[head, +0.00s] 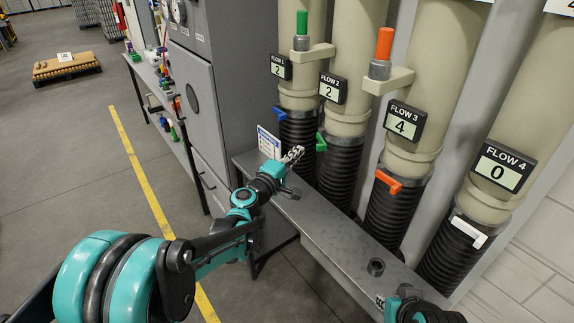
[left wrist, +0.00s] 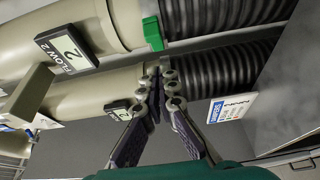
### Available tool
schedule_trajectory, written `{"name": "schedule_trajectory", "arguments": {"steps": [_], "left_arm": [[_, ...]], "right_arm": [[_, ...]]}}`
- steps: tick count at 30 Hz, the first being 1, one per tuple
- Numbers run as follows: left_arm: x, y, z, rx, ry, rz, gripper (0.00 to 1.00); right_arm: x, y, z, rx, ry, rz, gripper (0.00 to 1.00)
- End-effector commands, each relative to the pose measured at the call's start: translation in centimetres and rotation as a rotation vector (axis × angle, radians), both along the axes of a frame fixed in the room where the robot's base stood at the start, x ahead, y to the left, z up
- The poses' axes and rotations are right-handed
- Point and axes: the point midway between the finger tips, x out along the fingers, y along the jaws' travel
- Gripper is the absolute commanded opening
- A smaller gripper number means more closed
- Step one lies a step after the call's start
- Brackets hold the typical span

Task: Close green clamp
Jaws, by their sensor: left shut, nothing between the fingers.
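The green clamp (head: 321,142) is a small lever on the collar of the FLOW 2 pipe, just above the black ribbed hose. In the left wrist view the green clamp (left wrist: 152,33) stands out from the collar, above my fingertips. My left gripper (head: 293,154) is shut and empty, in front of the FLOW 1 hose, left of the green clamp and apart from it. Its closed fingers also show in the left wrist view (left wrist: 161,75), in front of the FLOW 1 pipe. My right gripper (head: 382,301) shows only partly at the bottom edge; its jaws are unclear.
A blue clamp (head: 279,113), an orange clamp (head: 388,181) and a white clamp (head: 468,231) sit on the neighbouring pipes. A grey metal ledge (head: 335,232) runs below the hoses. A white sign (head: 269,143) stands at its left end, near my left gripper.

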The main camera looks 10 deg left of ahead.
Motion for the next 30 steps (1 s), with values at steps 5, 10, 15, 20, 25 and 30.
{"name": "schedule_trajectory", "arguments": {"steps": [5,10,15,20,25,30], "left_arm": [[0.6,-2.5,-0.1,0.0,0.0,-0.005,0.0],[1.0,-3.3,0.0,0.0,0.0,-0.003,0.0],[1.0,-3.4,0.0,0.001,0.0,-0.002,0.0],[1.0,-3.4,0.0,0.0,0.0,-0.003,0.0],[0.6,-5.9,-0.1,0.001,0.0,-0.008,0.0],[0.9,-8.1,-0.1,0.001,0.0,-0.004,0.0]], "right_arm": [[0.0,0.0,-0.4,0.0,0.0,0.0,0.21],[0.0,0.0,-0.5,0.0,0.0,0.0,0.21],[0.0,0.0,-0.4,0.0,0.0,0.0,0.21],[0.0,0.0,-0.5,0.0,0.0,0.0,0.21],[0.0,0.0,-0.9,0.0,0.0,0.0,0.21],[0.0,0.0,-1.1,0.0,0.0,0.0,0.21]]}}
